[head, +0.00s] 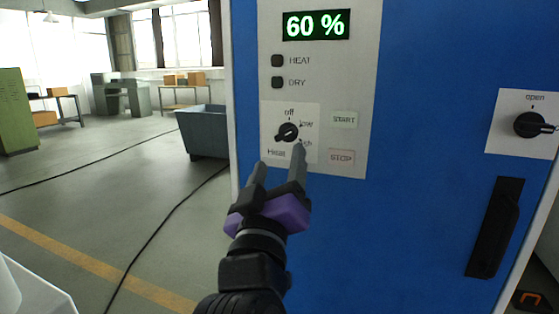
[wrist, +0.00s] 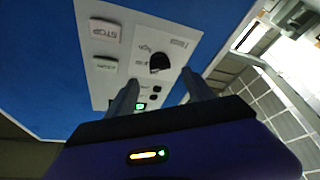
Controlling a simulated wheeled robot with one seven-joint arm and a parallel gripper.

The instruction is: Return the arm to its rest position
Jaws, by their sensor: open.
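My gripper (head: 280,157) is open and empty, with its purple body low in the head view and its two grey fingers pointing up at the control panel (head: 353,92). The fingertips are just below the black heat knob (head: 288,131); I cannot tell if they touch the panel.
The blue cabinet (head: 430,80) fills the right, with a display (head: 316,25) reading 60 %, START (head: 344,119) and STOP (head: 341,157) buttons, an open-marked knob (head: 530,124) and a black handle (head: 495,228). A grey bin (head: 205,130) stands behind left. Cables cross the open floor.

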